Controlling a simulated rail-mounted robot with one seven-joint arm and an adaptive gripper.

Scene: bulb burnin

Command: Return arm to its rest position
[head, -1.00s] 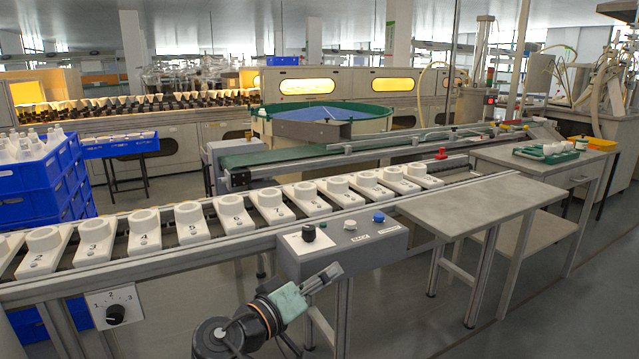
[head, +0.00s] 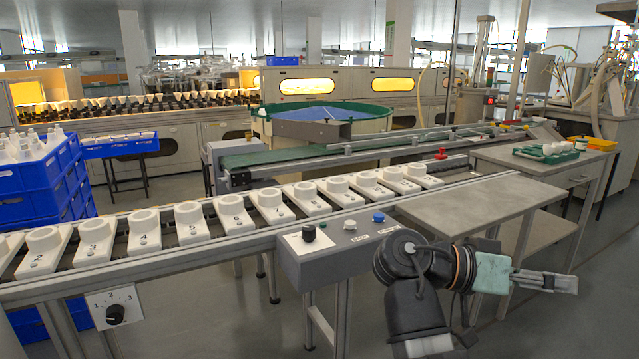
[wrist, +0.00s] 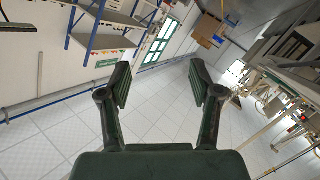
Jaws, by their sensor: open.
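My gripper (head: 556,282) is at the lower right of the head view, in front of the grey side table (head: 470,208) and pointing right. In the wrist view my gripper (wrist: 160,84) has its two dark fingers wide apart, with nothing between them but the tiled floor (wrist: 150,122) beyond. It touches nothing that I can see.
A conveyor with numbered white sockets (head: 188,222) runs along the left and middle. A grey control box (head: 340,250) with a black knob (head: 308,232) and a blue button (head: 378,218) is left of my arm. Blue crates (head: 40,185) stand far left. Floor at lower right is clear.

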